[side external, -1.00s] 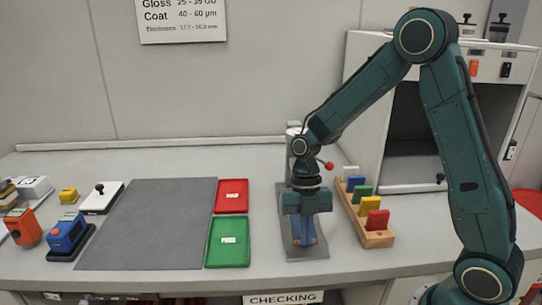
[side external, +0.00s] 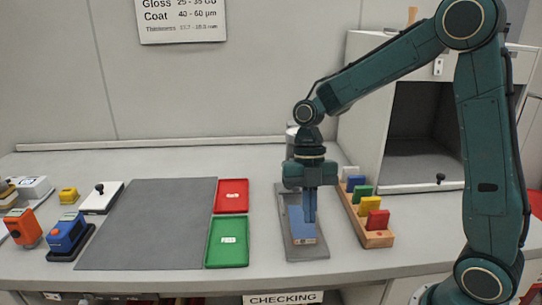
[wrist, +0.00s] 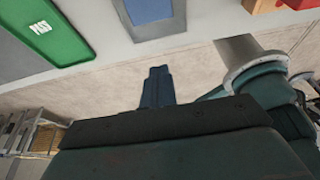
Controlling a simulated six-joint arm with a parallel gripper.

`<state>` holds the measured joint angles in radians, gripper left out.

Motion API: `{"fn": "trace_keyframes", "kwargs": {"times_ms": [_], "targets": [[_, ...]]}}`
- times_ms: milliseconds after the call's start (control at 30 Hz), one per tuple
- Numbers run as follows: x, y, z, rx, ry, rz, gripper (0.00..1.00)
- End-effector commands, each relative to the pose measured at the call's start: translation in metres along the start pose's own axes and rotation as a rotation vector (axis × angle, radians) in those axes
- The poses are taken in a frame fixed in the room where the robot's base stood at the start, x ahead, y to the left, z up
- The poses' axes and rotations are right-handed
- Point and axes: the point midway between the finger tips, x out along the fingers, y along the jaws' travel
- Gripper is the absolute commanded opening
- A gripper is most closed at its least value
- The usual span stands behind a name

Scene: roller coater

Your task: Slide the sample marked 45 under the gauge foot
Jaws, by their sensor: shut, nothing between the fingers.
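A blue sample panel (side external: 297,224) lies on the grey base plate of the gauge (side external: 310,252). A small pale label shows at its near end, too small to read. The panel also shows at the top of the wrist view (wrist: 148,10). My gripper (side external: 309,219) is shut and empty, pointing down in front of part of the panel in the side view. In the wrist view its fingertips (wrist: 158,70) look apart from the panel. The gauge's upper part is mostly hidden behind my gripper, so I cannot see the foot.
A green tray (side external: 227,242) and a red tray (side external: 231,196) lie left of the gauge, beside a grey mat (side external: 145,225). A wooden rack (side external: 377,239) with several coloured blocks stands close on the right. A white cabinet (side external: 365,125) is behind it.

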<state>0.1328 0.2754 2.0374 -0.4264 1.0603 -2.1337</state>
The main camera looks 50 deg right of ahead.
Motion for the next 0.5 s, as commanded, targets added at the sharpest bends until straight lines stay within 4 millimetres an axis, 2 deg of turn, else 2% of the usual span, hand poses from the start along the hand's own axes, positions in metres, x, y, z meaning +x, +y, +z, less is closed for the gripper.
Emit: {"fn": "trace_keyframes", "kwargs": {"times_ms": [200,500], "targets": [[-0.016,0.0,0.0,0.0,0.0,0.0,0.0],[-0.018,0.0,0.0,-0.001,0.0,0.0,0.0]]}}
